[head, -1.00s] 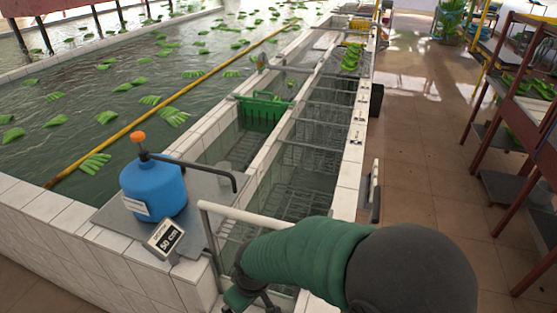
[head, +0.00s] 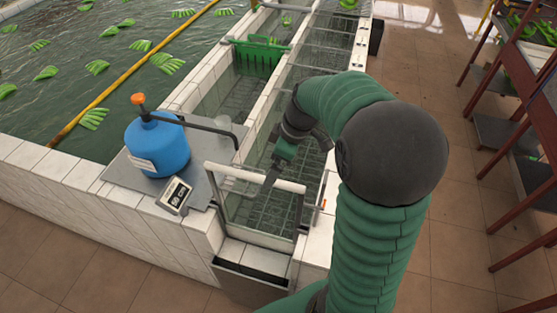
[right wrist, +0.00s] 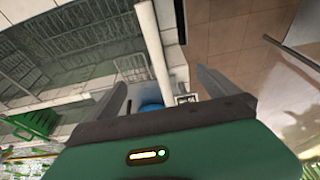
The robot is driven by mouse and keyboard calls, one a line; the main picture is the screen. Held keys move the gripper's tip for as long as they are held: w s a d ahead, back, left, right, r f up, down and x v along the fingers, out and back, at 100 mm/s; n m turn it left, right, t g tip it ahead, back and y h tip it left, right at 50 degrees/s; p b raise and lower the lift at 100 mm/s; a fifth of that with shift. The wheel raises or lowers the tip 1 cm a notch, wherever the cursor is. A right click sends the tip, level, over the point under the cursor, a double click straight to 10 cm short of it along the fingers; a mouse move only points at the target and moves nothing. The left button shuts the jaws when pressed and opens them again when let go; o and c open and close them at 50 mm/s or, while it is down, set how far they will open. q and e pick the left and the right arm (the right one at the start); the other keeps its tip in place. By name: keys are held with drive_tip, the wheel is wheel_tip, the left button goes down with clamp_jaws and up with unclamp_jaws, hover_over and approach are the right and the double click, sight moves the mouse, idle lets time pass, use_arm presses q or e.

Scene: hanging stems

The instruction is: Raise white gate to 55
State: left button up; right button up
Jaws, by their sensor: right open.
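The white gate's top bar (head: 255,178) spans the near end of the tiled channel. A clear panel appears to hang below it, between thin uprights. A small display (head: 175,195) beside it seems to read 50 cm. My right gripper (head: 270,175) comes down from above at the bar's middle, partly hidden by its own wrist. In the right wrist view its two fingers (right wrist: 158,93) are open, and the white bar (right wrist: 154,48) passes between them. I cannot tell whether they touch it. My left gripper is not in view.
A blue tank (head: 156,148) with an orange knob and a dark pipe stands on a metal plate left of the gate. A green crate (head: 259,56) sits in the channel. Brown racks (head: 520,90) stand at the right, beyond open floor.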

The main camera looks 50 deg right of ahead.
drive_tip(key=b+x, duration=0.2)
drive_tip(key=x, duration=0.1)
drive_tip(key=b+x, duration=0.2)
drive_tip(key=x, duration=0.1)
drive_tip(key=b+x, duration=0.2)
drive_tip(key=x, duration=0.1)
drive_tip(key=shift+s+d+f, duration=0.15)
drive_tip(key=shift+d+f, duration=0.15)
drive_tip(key=shift+d, duration=0.05)
drive_tip(key=shift+a+f, duration=0.25)
drive_tip(key=shift+f, duration=0.05)
drive_tip(key=shift+a+r, duration=0.1)
drive_tip(key=shift+d, duration=0.25)
drive_tip(key=c, duration=0.9)
drive_tip(key=shift+a, duration=0.15)
clamp_jaws()
